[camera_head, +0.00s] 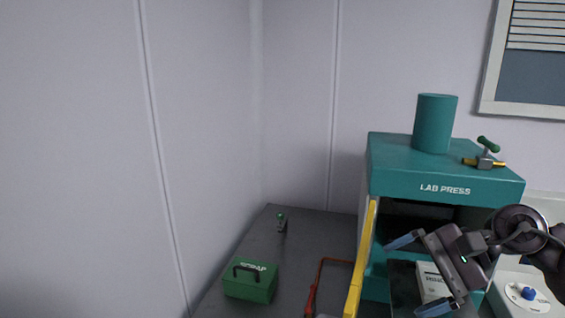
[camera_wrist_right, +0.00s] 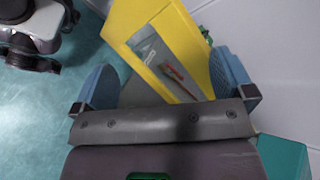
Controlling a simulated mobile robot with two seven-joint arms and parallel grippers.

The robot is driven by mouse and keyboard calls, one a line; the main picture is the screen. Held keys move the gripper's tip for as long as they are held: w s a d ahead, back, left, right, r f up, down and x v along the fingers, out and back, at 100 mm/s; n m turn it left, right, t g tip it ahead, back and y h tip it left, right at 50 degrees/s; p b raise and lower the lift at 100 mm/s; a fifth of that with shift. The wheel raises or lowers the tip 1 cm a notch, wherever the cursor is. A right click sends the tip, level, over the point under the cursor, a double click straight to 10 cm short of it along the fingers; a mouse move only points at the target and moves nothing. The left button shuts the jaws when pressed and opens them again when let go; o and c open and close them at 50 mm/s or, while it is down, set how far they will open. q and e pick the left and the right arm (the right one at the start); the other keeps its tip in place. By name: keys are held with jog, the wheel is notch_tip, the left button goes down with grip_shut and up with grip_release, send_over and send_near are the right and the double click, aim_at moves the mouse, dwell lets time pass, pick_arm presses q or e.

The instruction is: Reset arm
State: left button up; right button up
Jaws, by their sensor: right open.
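My right gripper (camera_head: 420,272) comes in from the right in the head view, in front of the open front of the teal lab press (camera_head: 400,160). Its two blue fingers are spread wide apart with nothing between them. In the right wrist view the open fingers (camera_wrist_right: 165,85) frame a yellow panel (camera_wrist_right: 150,25) with a grey window, farther off. The same yellow panel shows nearly edge-on in the head view (camera_head: 361,260), at the left side of the press opening. My left gripper is not in view.
A red bar frame (camera_head: 314,285) lies left of the yellow panel. A white unit with a blue knob (camera_head: 528,294) is at the lower right.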

jog(key=a+r+m+t+y, duration=0.2)
jog(key=a+m+t+y, duration=0.2)
jog(key=m+y, duration=0.3)
jog(key=d+f+n+t+h, duration=0.55)
jog(key=n+h, duration=0.45)
jog(key=n, duration=0.6)
jog(key=d+f+n+t+h, duration=0.55)
jog(key=n+h, duration=0.35)
jog(key=n, duration=0.6)
jog(key=s+a+f+m+g, duration=0.1)
jog(key=s+f+m+g, duration=1.25)
jog(key=s+f, duration=0.5)
jog(key=w+f+t+b, duration=0.2)
jog(key=f+t+b, duration=0.2)
jog(key=f, duration=0.6)
jog(key=w+f+t+b, duration=0.2)
jog(key=f+t+b, duration=0.2)
jog(key=f, duration=0.6)
jog(key=shift+w+b, duration=0.25)
jog(key=shift+b, duration=0.75)
